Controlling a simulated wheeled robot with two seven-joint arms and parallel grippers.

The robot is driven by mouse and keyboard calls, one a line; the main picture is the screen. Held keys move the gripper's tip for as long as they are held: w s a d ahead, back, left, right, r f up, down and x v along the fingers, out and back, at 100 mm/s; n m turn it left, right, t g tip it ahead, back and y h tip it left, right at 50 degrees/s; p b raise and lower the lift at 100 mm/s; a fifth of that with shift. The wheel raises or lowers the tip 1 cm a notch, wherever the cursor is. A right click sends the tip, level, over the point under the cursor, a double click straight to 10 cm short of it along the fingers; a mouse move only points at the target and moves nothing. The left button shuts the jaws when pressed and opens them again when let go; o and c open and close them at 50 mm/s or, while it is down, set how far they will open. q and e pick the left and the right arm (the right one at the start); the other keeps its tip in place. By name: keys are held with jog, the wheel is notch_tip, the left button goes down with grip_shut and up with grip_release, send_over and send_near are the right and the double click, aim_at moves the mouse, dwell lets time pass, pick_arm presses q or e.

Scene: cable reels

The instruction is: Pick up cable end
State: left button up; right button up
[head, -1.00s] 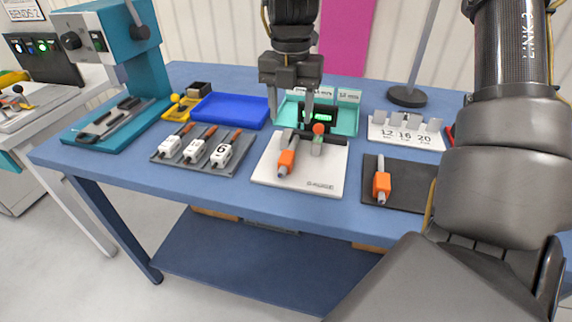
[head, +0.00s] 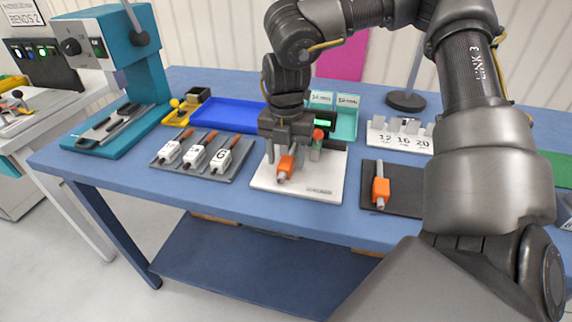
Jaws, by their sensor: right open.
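An orange cable end (head: 286,166) with a grey tip lies on the white plate (head: 325,187) at the middle front of the blue table. My right gripper (head: 289,152) points down over this plate, open, at the back end of the orange piece. The gripper hides that back end, and I cannot tell whether the fingers touch it. Another orange cable end (head: 380,190) lies on a dark mat (head: 407,199) to the right, apart from the gripper. My left gripper is out of view.
Behind are a blue tray (head: 226,115), a teal bin (head: 346,125) and a white numbered holder (head: 399,143). A teal press (head: 105,45) stands at left. My right arm hides the table's right part.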

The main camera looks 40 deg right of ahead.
jog(key=shift+c, duration=0.3)
grip_shut()
notch_tip(320, 180, up, 10)
notch_tip(320, 180, up, 7)
send_over(286, 160)
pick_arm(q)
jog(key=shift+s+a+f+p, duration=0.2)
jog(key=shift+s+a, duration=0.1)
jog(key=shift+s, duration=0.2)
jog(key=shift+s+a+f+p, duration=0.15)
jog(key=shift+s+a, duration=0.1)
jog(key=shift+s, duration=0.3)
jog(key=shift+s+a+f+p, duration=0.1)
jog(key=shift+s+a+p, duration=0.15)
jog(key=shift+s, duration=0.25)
pick_arm(e)
jog(key=shift+r, duration=0.5)
